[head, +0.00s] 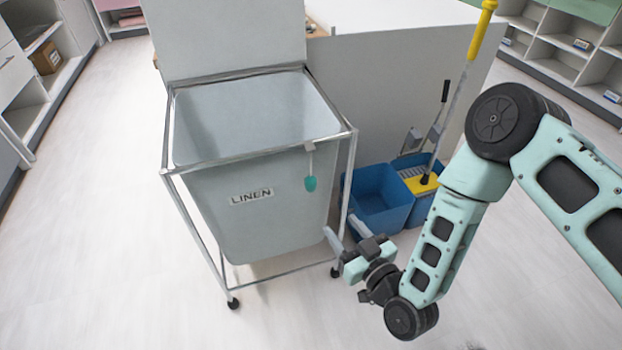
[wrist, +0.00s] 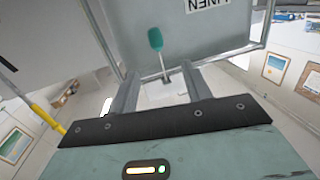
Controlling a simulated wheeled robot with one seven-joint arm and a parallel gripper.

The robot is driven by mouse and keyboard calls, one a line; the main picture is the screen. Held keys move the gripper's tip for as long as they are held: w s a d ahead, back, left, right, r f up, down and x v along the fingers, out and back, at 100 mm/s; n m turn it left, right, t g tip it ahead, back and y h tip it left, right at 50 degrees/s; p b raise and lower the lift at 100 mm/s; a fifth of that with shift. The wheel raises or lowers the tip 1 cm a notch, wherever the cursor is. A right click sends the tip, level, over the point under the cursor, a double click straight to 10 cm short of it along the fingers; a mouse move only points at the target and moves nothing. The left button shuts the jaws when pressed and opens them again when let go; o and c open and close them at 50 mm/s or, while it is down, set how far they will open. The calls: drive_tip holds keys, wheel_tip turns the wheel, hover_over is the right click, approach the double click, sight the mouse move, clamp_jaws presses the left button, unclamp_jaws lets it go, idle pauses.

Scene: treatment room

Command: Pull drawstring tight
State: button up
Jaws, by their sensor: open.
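The linen hamper is a pale grey bag (head: 260,215) marked LINEN, hung in a chrome frame (head: 258,152). A teal drawstring toggle (head: 311,184) hangs on a short cord from a small clip (head: 309,147) at the front rim, right of the label. My gripper (head: 344,233) is open and empty, below and right of the toggle, apart from it. In the wrist view the toggle (wrist: 155,39) shows beyond the fingertips (wrist: 160,74), with its cord between the fingers in the picture. The LINEN label (wrist: 208,4) appears upside down there.
A blue mop bucket (head: 376,207) with a yellow-handled mop (head: 482,30) stands right of the hamper, close behind my gripper. A white panel (head: 225,35) rises behind the hamper. Shelves line both sides. The floor in front and at left is clear.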

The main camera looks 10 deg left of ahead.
sight(314, 186)
drive_tip(key=shift+t, duration=0.3)
drive_tip(key=x, duration=1.6)
drive_tip(key=shift+w+f+b, duration=0.15)
drive_tip(key=shift+w+b, duration=0.2)
